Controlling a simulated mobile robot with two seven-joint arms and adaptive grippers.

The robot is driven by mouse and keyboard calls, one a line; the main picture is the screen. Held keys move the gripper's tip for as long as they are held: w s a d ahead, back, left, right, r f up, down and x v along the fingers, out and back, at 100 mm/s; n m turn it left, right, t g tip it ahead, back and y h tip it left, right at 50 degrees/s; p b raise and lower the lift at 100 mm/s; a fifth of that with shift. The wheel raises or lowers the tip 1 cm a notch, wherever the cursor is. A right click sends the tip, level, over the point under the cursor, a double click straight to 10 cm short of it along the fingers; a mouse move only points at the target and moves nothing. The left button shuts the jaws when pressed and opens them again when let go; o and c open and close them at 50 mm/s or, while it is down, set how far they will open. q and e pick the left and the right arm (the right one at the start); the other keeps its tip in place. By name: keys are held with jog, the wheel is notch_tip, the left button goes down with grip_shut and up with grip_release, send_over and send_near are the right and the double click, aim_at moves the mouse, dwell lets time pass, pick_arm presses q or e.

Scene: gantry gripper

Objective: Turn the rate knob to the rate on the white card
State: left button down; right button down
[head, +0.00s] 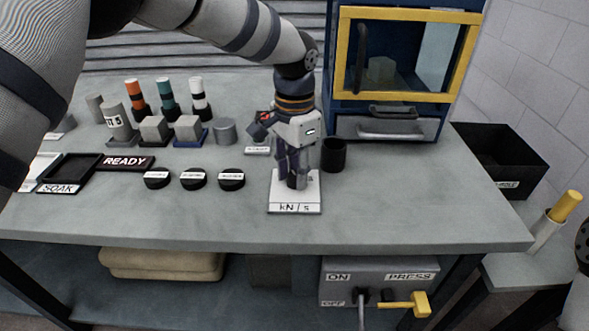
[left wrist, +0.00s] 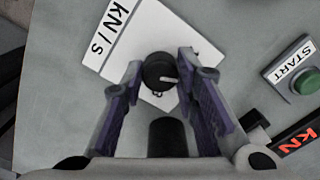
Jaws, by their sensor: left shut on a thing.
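The rate knob (left wrist: 158,70) is a round black knob with a white pointer line, on a white plate marked kN/s (head: 295,208). In the left wrist view the pointer points right. The plate also shows in that view (left wrist: 125,40). My left gripper (head: 297,182) reaches down over the plate and hides the knob in the head view. Its two purple-padded fingers (left wrist: 161,78) are shut on the knob, one at each side. I cannot pick out a white card with a readable rate. My right gripper is not in view.
A black cup (head: 334,154) stands right of the plate. Black discs (head: 194,179) lie to the left. A green START button (left wrist: 307,82) and a red kN display (left wrist: 296,146) are close by. A blue cabinet with a yellow-framed door (head: 400,97) stands behind.

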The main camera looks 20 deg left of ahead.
aim_at(294, 175)
pick_arm(q)
jog(key=shift+f+m, duration=0.1)
jog(key=shift+m, duration=2.2)
jog(key=shift+a, duration=0.1)
jog(key=c, duration=1.2)
grip_release()
jog(key=shift+c, duration=0.2)
notch_tip(294, 175, up, 12)
